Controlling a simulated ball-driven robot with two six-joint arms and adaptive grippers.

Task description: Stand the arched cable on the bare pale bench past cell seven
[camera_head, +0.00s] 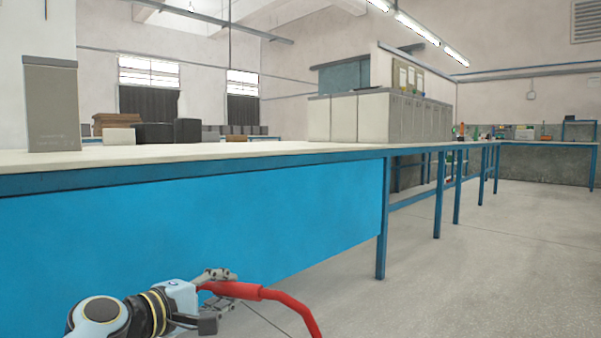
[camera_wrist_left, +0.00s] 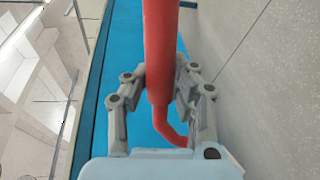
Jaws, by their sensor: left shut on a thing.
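The red arched cable (camera_head: 294,302) is held by my left gripper (camera_head: 222,289) at the bottom of the head view, in front of the blue bench panel and below the bench top. It curves down to the right and leaves the frame. In the left wrist view the red cable (camera_wrist_left: 159,50) runs between the two shut fingers (camera_wrist_left: 160,88). The pale bench top (camera_head: 250,150) stretches across the head view, and its near part is bare. A tall grey box (camera_head: 52,108) stands upright on it at the left. I see no readable cell number. My right gripper is out of view.
The bench's blue front panel (camera_head: 200,235) and blue leg (camera_head: 381,240) lie just beyond my left gripper. Pale grey cabinet-like blocks (camera_head: 375,118) stand farther back. Open grey floor (camera_head: 500,260) lies to the right.

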